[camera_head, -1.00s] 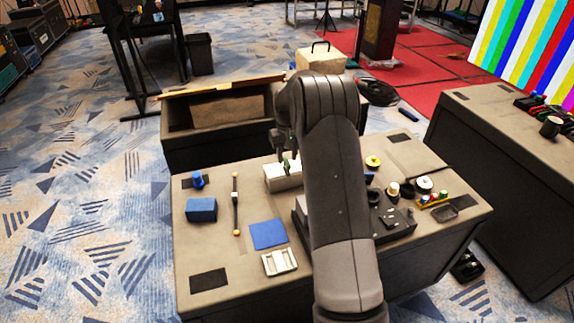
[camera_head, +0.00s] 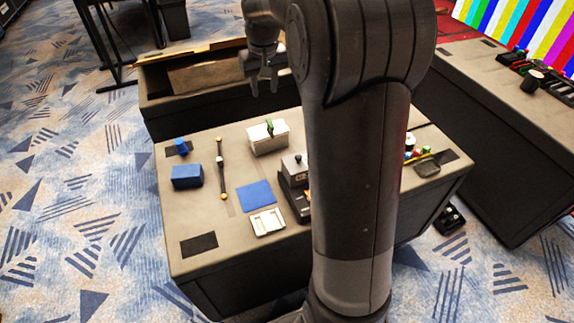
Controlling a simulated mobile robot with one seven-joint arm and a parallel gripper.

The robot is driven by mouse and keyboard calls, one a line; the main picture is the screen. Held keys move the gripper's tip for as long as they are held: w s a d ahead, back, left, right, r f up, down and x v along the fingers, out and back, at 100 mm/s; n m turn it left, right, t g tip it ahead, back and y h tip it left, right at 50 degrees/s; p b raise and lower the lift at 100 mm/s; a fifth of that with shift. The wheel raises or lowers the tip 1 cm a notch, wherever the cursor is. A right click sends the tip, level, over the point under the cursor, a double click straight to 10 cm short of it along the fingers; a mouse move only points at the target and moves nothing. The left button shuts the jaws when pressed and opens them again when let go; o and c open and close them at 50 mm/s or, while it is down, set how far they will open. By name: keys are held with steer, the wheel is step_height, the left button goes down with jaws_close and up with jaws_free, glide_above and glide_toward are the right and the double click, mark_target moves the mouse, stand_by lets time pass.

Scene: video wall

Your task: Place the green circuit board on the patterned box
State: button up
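A small green piece (camera_head: 269,127), probably the green circuit board, stands upright at the top of a pale box (camera_head: 268,140) on the table. I cannot tell whether it sits in a slot or just rests there. No pattern is readable on any box at this size; a blue block (camera_head: 187,177) lies at the left. My gripper (camera_head: 264,88) is beyond and above the pale box, apart from the green piece. Its fingers point down, spread, with nothing visible between them.
The table (camera_head: 212,212) also holds a blue flat square (camera_head: 256,196), a white tray (camera_head: 268,222), a thin rod (camera_head: 221,170) and a blue cup-like thing (camera_head: 182,147). My arm hides the table's middle right. An open dark crate (camera_head: 190,110) stands behind.

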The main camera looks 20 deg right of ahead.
steer(key=s+a+r+t, duration=0.1)
steer(key=s+a+r, duration=0.15)
steer(key=s, duration=0.65)
steer(key=s+a+r+t, duration=0.15)
steer(key=s+r, duration=0.25)
steer(key=s, duration=0.5)
steer(key=s+a+f+t, duration=0.1)
steer(key=s+a+f, duration=0.1)
steer(key=s, duration=1.1)
steer(key=shift+f, duration=0.85)
steer(key=shift+o, duration=0.4)
steer(key=shift+a, duration=0.1)
